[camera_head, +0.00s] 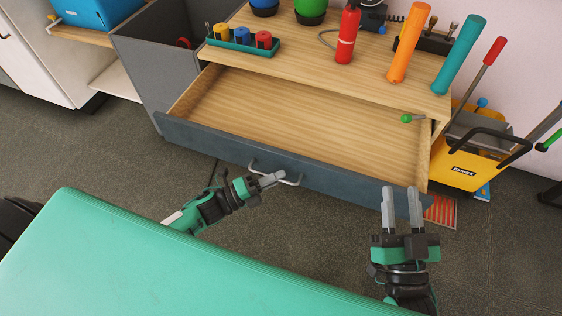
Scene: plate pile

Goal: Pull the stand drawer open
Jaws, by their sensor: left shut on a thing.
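The stand drawer (290,110) is pulled well out of the wooden stand (290,50). Its wooden inside looks empty. The drawer has a dark blue-grey front (340,190) with a pale bar handle (293,182). My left gripper (272,178) is shut on the handle, its fingers at the middle of the bar. My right gripper (402,195) is open and empty, its two fingers apart, close to the right end of the drawer front. I cannot tell whether it touches the front.
On the stand top are a small tray of coloured pots (243,42), a red extinguisher (347,35), an orange tube (408,45) and a teal tube (460,55). A yellow bucket (462,165) stands at the right. The dark floor left of the drawer is clear.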

